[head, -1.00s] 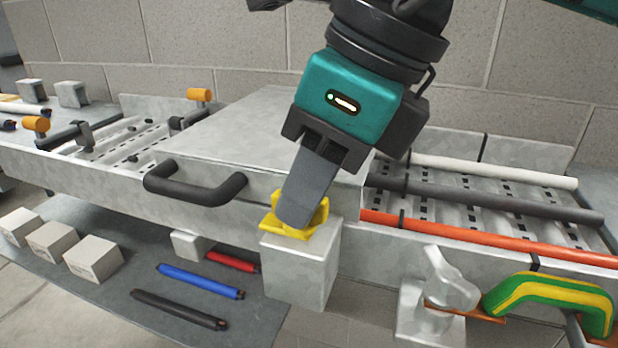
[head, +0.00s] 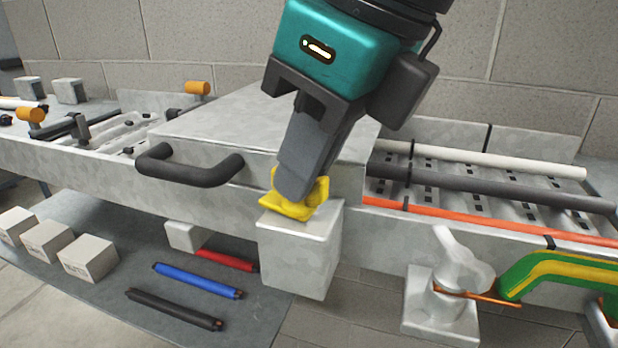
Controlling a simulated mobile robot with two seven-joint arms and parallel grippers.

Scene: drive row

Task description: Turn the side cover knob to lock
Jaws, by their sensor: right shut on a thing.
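The yellow knob (head: 295,207) sits on top of a grey metal box (head: 300,250) on the front side of the metal tray run. My right gripper (head: 296,192) comes down from above and is shut on the knob, with its grey fingers hiding the knob's middle. The knob's wings show on both sides of the fingers. The cover (head: 240,125) lies flat over the tray behind the knob, with a black handle (head: 190,170) on its front. My left gripper is not in view.
White, black and orange cables (head: 500,225) run along the tray at right. A grey clamp with a green-yellow piece (head: 545,270) stands front right. Below lie blue (head: 198,281), red and black rods and several pale blocks (head: 88,258). A block wall stands behind.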

